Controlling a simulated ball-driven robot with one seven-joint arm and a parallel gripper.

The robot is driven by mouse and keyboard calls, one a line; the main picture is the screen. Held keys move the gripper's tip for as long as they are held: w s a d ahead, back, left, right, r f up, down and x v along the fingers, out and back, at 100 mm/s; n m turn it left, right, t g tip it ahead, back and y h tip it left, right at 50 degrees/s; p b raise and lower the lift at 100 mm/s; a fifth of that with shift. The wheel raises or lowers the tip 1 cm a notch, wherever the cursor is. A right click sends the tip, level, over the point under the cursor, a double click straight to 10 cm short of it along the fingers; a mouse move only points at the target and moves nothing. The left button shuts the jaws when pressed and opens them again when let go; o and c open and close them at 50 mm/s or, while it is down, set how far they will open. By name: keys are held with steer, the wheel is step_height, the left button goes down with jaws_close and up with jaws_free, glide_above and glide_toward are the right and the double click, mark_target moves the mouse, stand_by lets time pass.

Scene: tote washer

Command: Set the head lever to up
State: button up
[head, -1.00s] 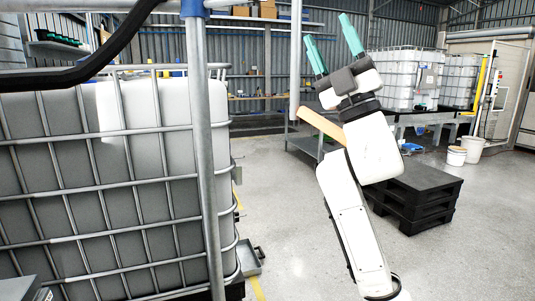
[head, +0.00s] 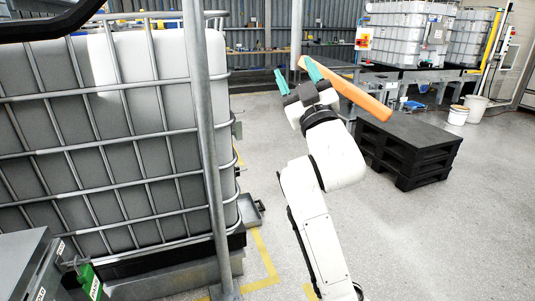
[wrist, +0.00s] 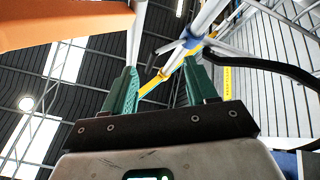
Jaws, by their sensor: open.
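My gripper (head: 296,78) is raised in the middle of the head view, with its teal fingers apart and nothing between them. In the wrist view the open fingers (wrist: 160,85) point up toward the roof. I cannot surely tell the head lever in either view. A long orange bar (head: 350,92) slants close by the gripper on the right, and it fills the top left of the wrist view (wrist: 60,20). Whether it touches my gripper cannot be told. Beyond the fingertips, the wrist view shows a blue collar (wrist: 190,42) on a grey pole and a yellow bar (wrist: 155,85).
A caged white tote (head: 120,135) stands at the left behind a grey upright post (head: 206,150). A black hose (head: 45,27) crosses the top left. Black pallets (head: 408,145) stand at the right.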

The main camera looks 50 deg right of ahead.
steer(key=w+a+f+g+y, duration=0.1)
steer(key=a+f+g+y, duration=0.1)
steer(key=f, duration=0.6)
steer(key=w+a+f+m+g+y, duration=0.1)
steer(key=w+a+f+g+y, duration=0.1)
steer(key=f, duration=0.7)
steer(key=shift+w+a+f+m+g+p, duration=0.15)
steer(key=shift+w+a+m+g+p, duration=0.2)
steer(key=shift+a+g, duration=0.1)
